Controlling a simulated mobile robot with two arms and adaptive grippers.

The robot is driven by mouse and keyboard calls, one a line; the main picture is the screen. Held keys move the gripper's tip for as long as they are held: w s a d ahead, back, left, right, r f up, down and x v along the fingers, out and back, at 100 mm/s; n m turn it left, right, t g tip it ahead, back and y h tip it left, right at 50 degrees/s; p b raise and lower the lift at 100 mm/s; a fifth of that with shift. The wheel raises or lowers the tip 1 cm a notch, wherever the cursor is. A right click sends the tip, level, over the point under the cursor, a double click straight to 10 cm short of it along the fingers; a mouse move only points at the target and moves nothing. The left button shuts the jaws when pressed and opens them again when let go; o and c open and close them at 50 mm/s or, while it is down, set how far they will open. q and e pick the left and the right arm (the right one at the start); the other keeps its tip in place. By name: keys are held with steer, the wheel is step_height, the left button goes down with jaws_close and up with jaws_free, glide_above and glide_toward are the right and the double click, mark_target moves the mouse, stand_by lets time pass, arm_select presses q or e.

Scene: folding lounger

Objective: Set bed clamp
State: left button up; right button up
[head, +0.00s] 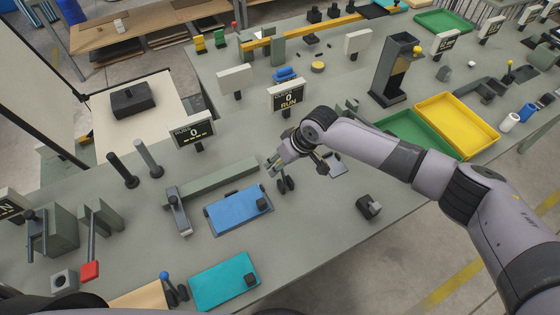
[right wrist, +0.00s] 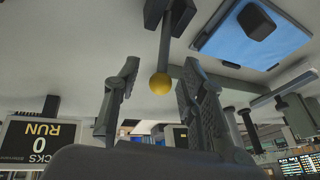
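A lever with a yellow ball knob (right wrist: 160,84) shows in the right wrist view, its dark rod running up to a dark block at the picture's top. The knob appears between my right gripper's spread fingers, with gaps on both sides. In the head view my right gripper (head: 286,178) is low over the bench, just right of the grey rail (head: 212,180) and the blue plate (head: 233,212). The wrist view also shows the blue plate (right wrist: 285,40). The gripper hides most of the lever in the head view. My left gripper is not in view.
A counter sign reading RUN (head: 287,97) stands behind my right gripper. A small dark block (head: 368,206) lies to its right. A teal plate (head: 224,281) lies near the front edge. Green (head: 420,133) and yellow (head: 457,122) trays are at the right.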

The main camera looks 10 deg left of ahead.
steer(key=shift+c, duration=0.6)
jaws_close()
